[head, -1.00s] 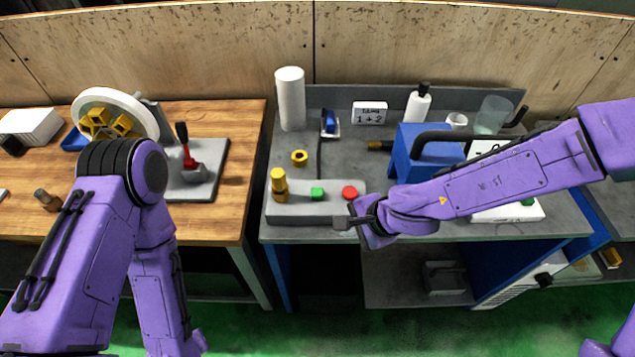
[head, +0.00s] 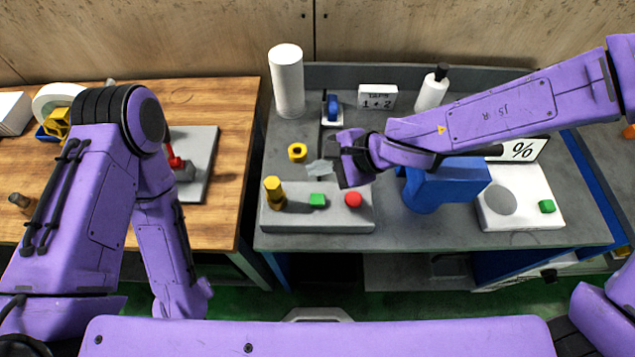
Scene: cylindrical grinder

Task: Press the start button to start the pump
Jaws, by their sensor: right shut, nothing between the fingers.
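A grey control box (head: 315,219) sits at the front left of the grey bench. On its top are a green button (head: 317,200), a red button (head: 353,199) and a yellow hex-topped fitting (head: 273,190). My right gripper (head: 319,169) is shut and empty. In the picture its fingertips appear just above and behind the green button, and I see no contact. My left arm hangs down at the left, and its gripper (head: 181,301) is low beside the wooden table, too unclear to tell its jaws.
A blue pump-like body (head: 445,184) stands right of the box, beside a white device with a green button (head: 546,206). Behind are a white cylinder (head: 287,82), a yellow ring (head: 297,152), a "1 + 2" sign (head: 377,97) and a white bottle (head: 432,90). A wooden table (head: 222,92) stands at left.

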